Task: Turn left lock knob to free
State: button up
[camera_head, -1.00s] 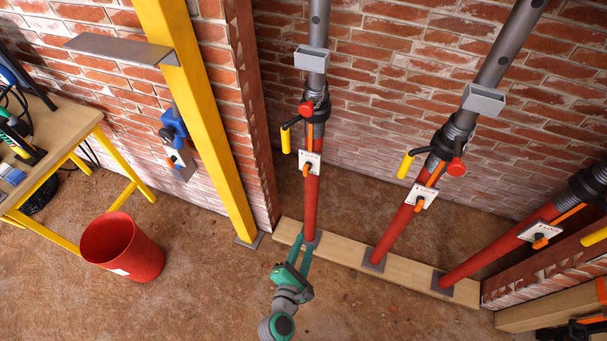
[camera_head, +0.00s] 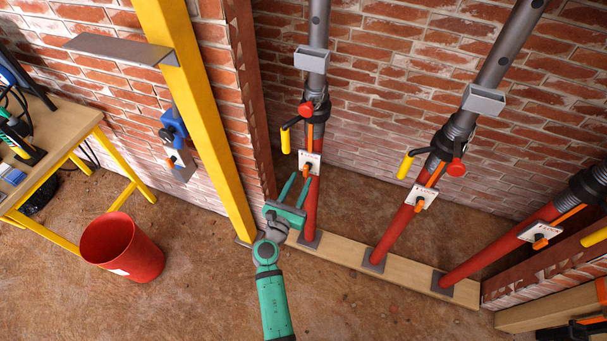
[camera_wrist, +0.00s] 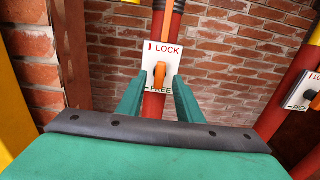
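The left lock knob (camera_head: 307,169) is a small orange knob on a white plate on the left red prop (camera_head: 311,208). In the wrist view the plate (camera_wrist: 163,58) reads LOCK at the top and FREE at the bottom, and the orange knob (camera_wrist: 160,74) stands roughly upright on it. My gripper (camera_head: 299,184) is open, its two green fingers pointing up towards the plate from just below. In the wrist view the fingertips (camera_wrist: 157,84) lie to either side of the knob's line, with nothing between them held. Whether they touch the plate cannot be told.
Two more red props with similar plates stand to the right, the middle one (camera_head: 398,232) nearest. A wooden sill (camera_head: 340,252) runs under them. A yellow post (camera_head: 200,110) is on the left, with a red bucket (camera_head: 122,248) on the open floor beyond.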

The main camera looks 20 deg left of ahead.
aim_at(305, 172)
jog(key=shift+w, duration=1.95)
jog(key=shift+c, duration=0.4)
grip_shut()
